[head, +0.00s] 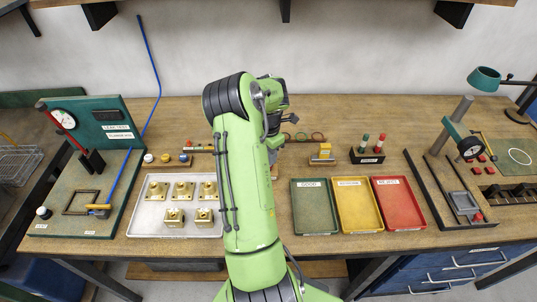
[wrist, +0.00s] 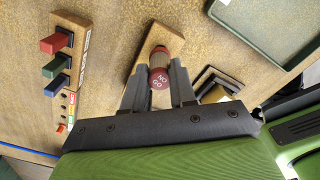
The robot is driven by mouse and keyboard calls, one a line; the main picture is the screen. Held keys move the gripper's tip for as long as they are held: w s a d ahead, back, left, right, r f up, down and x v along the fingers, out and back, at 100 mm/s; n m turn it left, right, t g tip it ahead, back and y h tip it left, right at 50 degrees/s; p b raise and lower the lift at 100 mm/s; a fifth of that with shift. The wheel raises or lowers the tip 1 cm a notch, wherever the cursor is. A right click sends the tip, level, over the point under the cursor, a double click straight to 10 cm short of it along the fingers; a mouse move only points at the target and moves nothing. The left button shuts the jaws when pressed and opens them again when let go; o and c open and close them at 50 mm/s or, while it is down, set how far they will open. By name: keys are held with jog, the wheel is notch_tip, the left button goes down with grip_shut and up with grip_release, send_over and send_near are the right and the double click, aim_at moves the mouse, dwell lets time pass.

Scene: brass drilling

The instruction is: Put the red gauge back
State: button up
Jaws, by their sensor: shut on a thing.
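In the wrist view my gripper (wrist: 159,84) is shut on a red-capped gauge (wrist: 159,75), whose red end is lettered NO GO. A narrow wooden block (wrist: 146,57) lies beneath the gauge; I cannot tell whether the gauge sits in it or hangs above it. In the head view my arm hides the held gauge and the fingertips. A dark rack (head: 368,158) to the right of my arm holds upright pieces with green and red handles.
The green tray (head: 315,206), yellow tray (head: 358,205) and red tray (head: 399,203) lie right of my arm. A white tray (head: 146,221) with brass parts lies left. A wooden strip (wrist: 70,75) with red, green and blue pegs is beside my gripper.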

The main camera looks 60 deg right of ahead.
jog(key=shift+f+b, duration=0.9)
jog(key=shift+b, duration=0.15)
dwell(1.4)
dwell(0.4)
jog(key=o, duration=1.3)
jog(key=shift+r, duration=0.1)
jog(key=shift+r+p, duration=2.35)
jog(key=shift+r, duration=1.15)
jog(key=shift+f, duration=0.1)
